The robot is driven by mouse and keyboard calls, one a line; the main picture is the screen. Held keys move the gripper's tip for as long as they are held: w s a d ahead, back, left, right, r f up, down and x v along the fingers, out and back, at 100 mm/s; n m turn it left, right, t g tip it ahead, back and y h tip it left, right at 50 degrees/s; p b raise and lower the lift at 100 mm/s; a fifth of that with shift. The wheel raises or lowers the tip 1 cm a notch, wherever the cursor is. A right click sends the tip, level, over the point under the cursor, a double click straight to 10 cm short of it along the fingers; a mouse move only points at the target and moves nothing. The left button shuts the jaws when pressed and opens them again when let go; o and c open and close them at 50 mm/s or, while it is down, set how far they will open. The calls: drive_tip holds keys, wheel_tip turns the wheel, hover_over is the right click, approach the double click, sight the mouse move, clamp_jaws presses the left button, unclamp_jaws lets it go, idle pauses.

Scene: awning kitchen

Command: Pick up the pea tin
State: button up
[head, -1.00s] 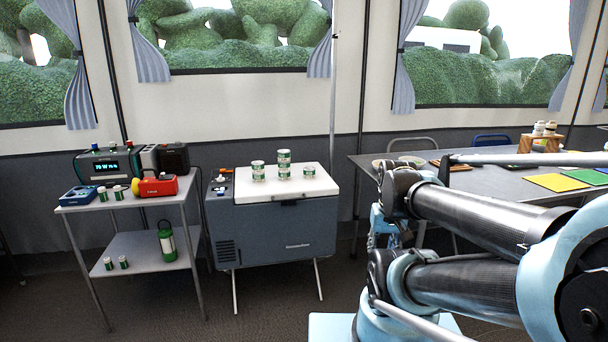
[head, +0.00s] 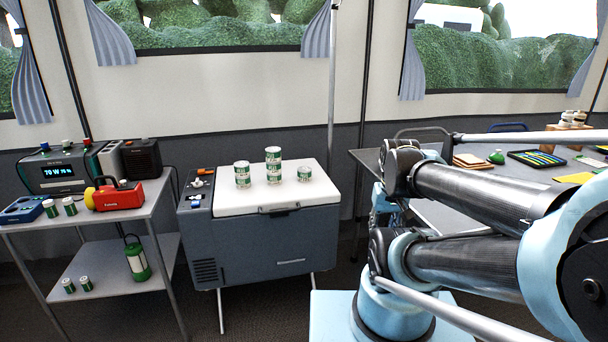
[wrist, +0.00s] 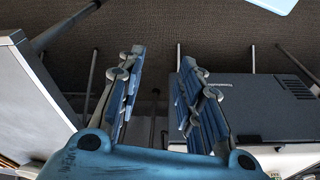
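Several green-and-white tins stand on the white lid of the grey cool box (head: 262,245): a left tin (head: 242,174), a taller middle one that looks like two stacked tins (head: 273,165), and a short right tin (head: 304,174). Their labels are too small to read, so I cannot tell which is the pea tin. More small tins stand on the side table, a pair on top (head: 60,208) and a pair on the lower shelf (head: 77,285). My gripper (wrist: 160,75) is open and empty in the wrist view, its fingers wide apart, away from the tins.
A metal side table (head: 115,215) at left bears a red torch (head: 118,196), a power station (head: 62,170) and a blue device (head: 22,210). A green lantern (head: 137,260) stands on its shelf. A long table (head: 450,215) with trays is behind my arm at right.

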drive_tip(key=shift+o, duration=0.3)
drive_tip(key=shift+w+d, duration=0.1)
drive_tip(key=o, duration=0.4)
drive_tip(key=shift+s+r, duration=0.15)
drive_tip(key=shift+s, duration=0.05)
drive_tip(key=o, duration=0.5)
drive_tip(key=shift+r, duration=0.4)
drive_tip(key=shift+c, duration=0.2)
drive_tip(key=shift+o, duration=0.3)
drive_tip(key=w+a+r+n, duration=0.2)
drive_tip(key=w+r, duration=0.4)
drive_tip(key=w, duration=0.1)
drive_tip(key=shift+w+a+t+y, duration=0.25)
drive_tip(key=shift+a+t+y, duration=0.05)
drive_tip(key=shift+a, duration=0.1)
wheel_tip(320, 180, up, 8)
drive_tip(key=n+y, duration=0.2)
drive_tip(key=n, duration=0.4)
hover_over(305, 169)
drive_tip(key=s+d, duration=0.3)
drive_tip(key=s, duration=0.2)
drive_tip(key=shift+t, duration=0.3)
drive_tip(key=x, duration=1.1)
drive_tip(key=shift+w+f, duration=0.15)
drive_tip(key=shift+w, duration=0.05)
drive_tip(key=shift+x, duration=2.8)
